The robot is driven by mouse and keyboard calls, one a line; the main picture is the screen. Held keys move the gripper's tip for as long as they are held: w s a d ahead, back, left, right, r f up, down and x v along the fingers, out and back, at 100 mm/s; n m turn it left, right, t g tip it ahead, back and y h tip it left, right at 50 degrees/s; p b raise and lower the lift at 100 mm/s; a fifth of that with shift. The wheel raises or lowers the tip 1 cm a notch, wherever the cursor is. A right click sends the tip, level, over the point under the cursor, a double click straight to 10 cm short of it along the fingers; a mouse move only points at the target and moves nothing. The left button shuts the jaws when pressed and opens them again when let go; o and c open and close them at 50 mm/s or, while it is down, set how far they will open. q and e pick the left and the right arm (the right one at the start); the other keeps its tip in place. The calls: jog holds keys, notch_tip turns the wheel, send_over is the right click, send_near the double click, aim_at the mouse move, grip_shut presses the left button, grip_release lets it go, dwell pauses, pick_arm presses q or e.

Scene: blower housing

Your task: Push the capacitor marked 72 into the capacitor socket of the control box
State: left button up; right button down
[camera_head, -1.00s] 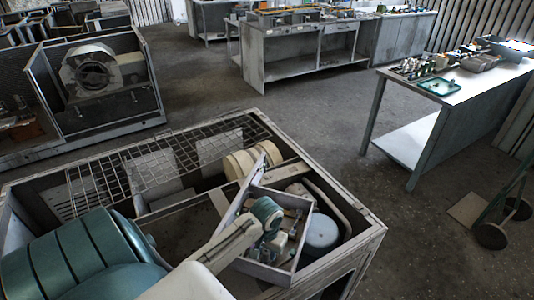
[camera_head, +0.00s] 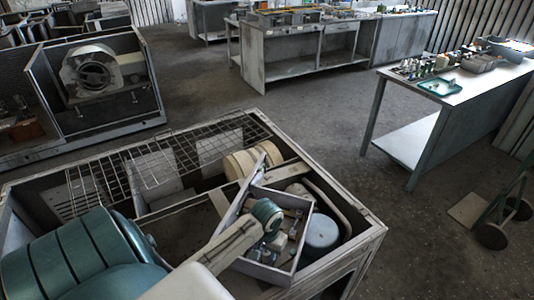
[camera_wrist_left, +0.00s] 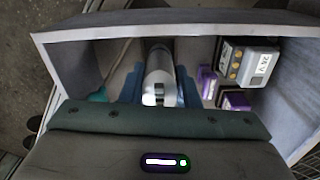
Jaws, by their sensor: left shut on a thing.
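The control box (camera_head: 294,262) is an open grey tray sitting tilted in the picture on the unit's frame. My left gripper (camera_wrist_left: 160,88) is inside it, with blue fingers shut on a silver-white cylinder, the capacitor (camera_wrist_left: 158,70). No number shows on the capacitor. In the head view my left gripper (camera_head: 272,243) is low among the box's parts, and its fingertips are hard to make out. The capacitor socket is hidden below the capacitor and gripper, so I cannot tell whether they touch. My right gripper is not in view.
In the left wrist view a dark boxy part with a white label (camera_wrist_left: 258,62) and purple parts (camera_wrist_left: 207,82) stand right of the capacitor. The box walls are close around the gripper. A blue-grey round part (camera_head: 321,231) and cream rings (camera_head: 240,164) lie outside the box.

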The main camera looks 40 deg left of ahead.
pick_arm(q)
jog(key=shift+f+b, duration=0.3)
jog(key=shift+f, duration=0.65)
jog(key=o, duration=1)
jog(key=shift+c, duration=0.2)
notch_tip(320, 180, up, 10)
jog(key=shift+r+b, duration=0.1)
jog(key=shift+b, duration=0.75)
jog(key=shift+s+r, duration=0.1)
jog(key=shift+r, duration=0.25)
